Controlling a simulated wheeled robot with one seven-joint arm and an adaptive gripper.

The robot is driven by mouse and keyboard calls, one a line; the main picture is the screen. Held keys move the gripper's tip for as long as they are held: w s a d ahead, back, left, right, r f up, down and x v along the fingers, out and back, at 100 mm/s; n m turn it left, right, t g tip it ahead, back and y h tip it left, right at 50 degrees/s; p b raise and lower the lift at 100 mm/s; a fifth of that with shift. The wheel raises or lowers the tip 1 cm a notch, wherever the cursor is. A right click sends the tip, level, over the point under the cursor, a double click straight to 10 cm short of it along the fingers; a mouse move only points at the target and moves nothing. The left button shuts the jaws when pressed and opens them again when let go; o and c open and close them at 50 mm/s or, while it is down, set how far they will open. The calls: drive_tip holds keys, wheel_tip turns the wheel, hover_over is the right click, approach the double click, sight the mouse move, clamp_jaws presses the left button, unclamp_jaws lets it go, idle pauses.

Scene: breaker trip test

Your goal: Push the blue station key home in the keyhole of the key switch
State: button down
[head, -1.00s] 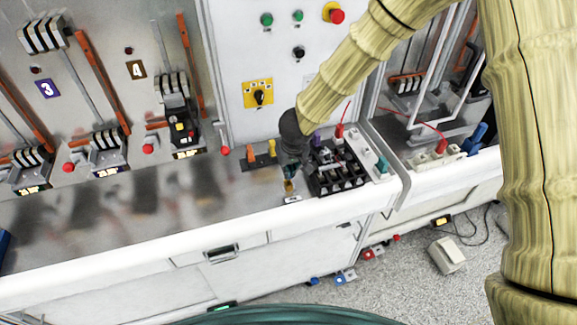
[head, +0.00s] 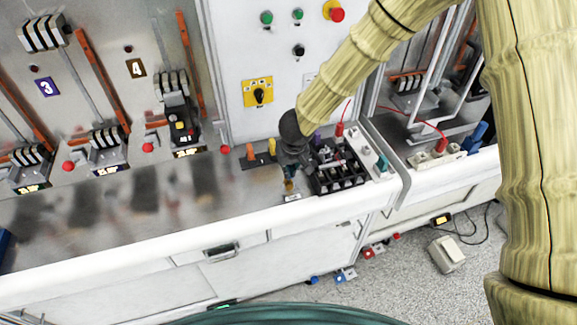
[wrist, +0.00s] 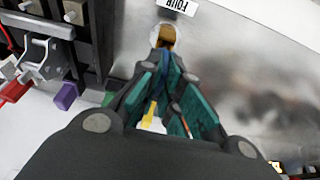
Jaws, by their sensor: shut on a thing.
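My gripper (head: 290,171) points down over the front of the bench, left of the black terminal block. In the wrist view its teal fingers (wrist: 164,62) come together on the blue station key, of which only a thin blue sliver (wrist: 163,57) shows between the tips. In the head view the brass part (head: 289,186) is just below the fingertips. The keyhole is hidden, so I cannot tell how deep the key sits.
The black terminal block (head: 337,168) stands close on the right. A rack with orange and yellow keys (head: 260,156) is behind to the left. Red leads (head: 339,130) rise behind the block. The metal bench top (head: 120,205) is clear to the left.

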drive_tip(key=shift+f, duration=1.4)
drive_tip(key=c, duration=1.5)
unclamp_jaws()
drive_tip(key=shift+r, duration=0.1)
drive_tip(key=v, duration=1.1)
drive_tip(key=shift+s+d+r, duration=0.1)
drive_tip(key=shift+s+r, duration=0.05)
drive_tip(key=shift+r, duration=0.2)
drive_tip(key=o, duration=1.5)
drive_tip(key=shift+c, duration=0.2)
